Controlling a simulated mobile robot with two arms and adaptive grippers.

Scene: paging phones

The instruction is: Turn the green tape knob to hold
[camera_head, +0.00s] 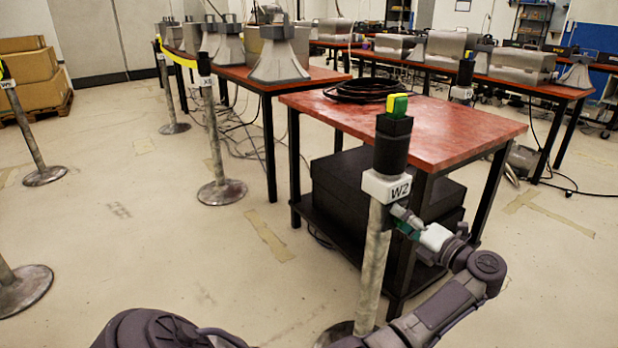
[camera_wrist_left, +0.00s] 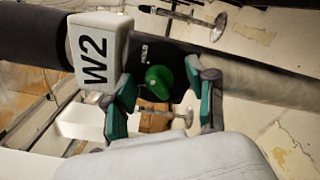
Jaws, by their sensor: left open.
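The post marked W2 (camera_head: 373,262) stands in front of the red table, with a white label block and a black head. In the left wrist view the label block (camera_wrist_left: 97,50) appears beside a dark panel bearing a round green knob (camera_wrist_left: 160,82) and small white lettering. The knob is hidden in the head view. My left gripper (camera_head: 404,220) is at the post just below the label. In the wrist view its fingers (camera_wrist_left: 161,76) are open, one on each side of the knob, with visible gaps. My right gripper is not in view.
A red table (camera_head: 462,130) with coiled black cable (camera_head: 365,90) and a dark box underneath stands right behind the post. Another post (camera_head: 213,135) with yellow tape stands to the left. Open floor lies to the left and front.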

